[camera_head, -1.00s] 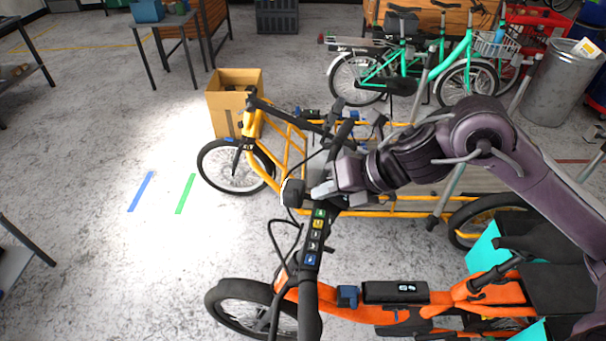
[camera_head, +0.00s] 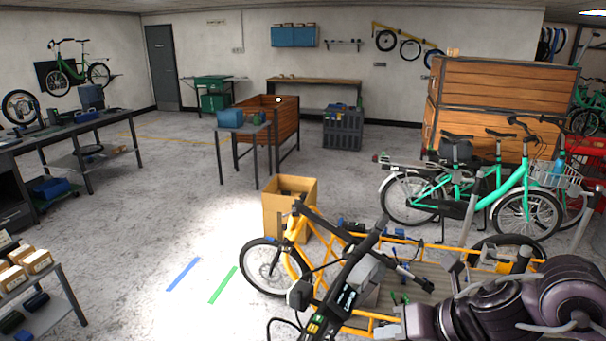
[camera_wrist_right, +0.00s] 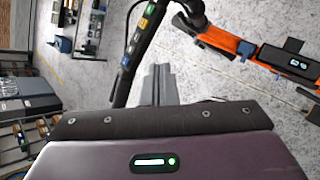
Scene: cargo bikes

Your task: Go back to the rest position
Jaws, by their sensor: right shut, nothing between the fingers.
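My right gripper (camera_head: 386,330) is low in the head view, at the lower edge, with my purple arm coming in from the right. Its two grey fingers are together in the right wrist view (camera_wrist_right: 158,84), with nothing between them. The black handlebar with coloured buttons (camera_head: 345,292) stands just left of the gripper in the head view. It also shows beside the fingers in the right wrist view (camera_wrist_right: 138,48). I cannot tell how wide the gap is. My left gripper is not in view.
A yellow cargo bike (camera_head: 292,262) stands beyond the handlebar, with a cardboard box (camera_head: 290,212) behind it. The orange bike frame (camera_wrist_right: 225,40) shows in the right wrist view. Green bikes (camera_head: 480,185) stand at right. The floor at left centre is open.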

